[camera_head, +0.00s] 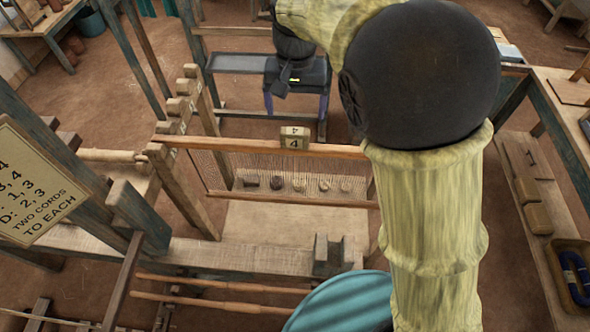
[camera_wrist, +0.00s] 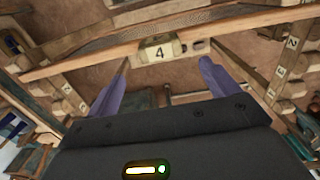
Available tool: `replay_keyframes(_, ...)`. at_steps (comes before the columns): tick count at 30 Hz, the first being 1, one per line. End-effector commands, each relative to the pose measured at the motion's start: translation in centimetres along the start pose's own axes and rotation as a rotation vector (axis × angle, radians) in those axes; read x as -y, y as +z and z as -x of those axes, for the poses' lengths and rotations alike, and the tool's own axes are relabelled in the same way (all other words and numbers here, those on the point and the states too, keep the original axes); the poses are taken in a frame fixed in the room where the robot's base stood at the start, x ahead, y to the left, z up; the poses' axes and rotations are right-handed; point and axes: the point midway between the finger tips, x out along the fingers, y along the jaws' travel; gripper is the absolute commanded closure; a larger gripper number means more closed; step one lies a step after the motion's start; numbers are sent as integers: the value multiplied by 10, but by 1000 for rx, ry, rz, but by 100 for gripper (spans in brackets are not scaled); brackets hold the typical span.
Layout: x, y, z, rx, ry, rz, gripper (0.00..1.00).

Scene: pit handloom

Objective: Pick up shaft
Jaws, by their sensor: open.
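The shaft is a frame with a long brown top bar (camera_head: 230,146), a row of thin cords below it and a lower bar (camera_head: 290,200). A pale block (camera_head: 294,138) marked 4 sits on the top bar's middle. My gripper (camera_head: 296,108) is open and empty, its two blue-purple fingers spread on the far side of the block. In the wrist view, the block (camera_wrist: 159,49) shows between the fingertips (camera_wrist: 163,62), and the top bar (camera_wrist: 90,57) crosses the picture. The shaft's right end is hidden behind my arm in the head view.
A post with pale numbered pegs (camera_head: 183,88) stands at the shaft's left end. A lettered sign (camera_head: 35,188) hangs at left. A wooden beam (camera_head: 205,253) and thin rods (camera_head: 215,285) lie nearer. A teal round top (camera_head: 345,303) is at the bottom. A bench with trays (camera_head: 535,195) stands right.

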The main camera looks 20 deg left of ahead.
Motion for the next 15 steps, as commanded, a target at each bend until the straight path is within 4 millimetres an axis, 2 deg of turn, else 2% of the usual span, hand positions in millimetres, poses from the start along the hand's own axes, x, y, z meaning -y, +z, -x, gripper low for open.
replay_keyframes(3,0,1,-17,3,1,0,13)
replay_keyframes(6,0,1,-26,1,0,1,13)
replay_keyframes(15,0,0,-29,-1,-1,0,13)
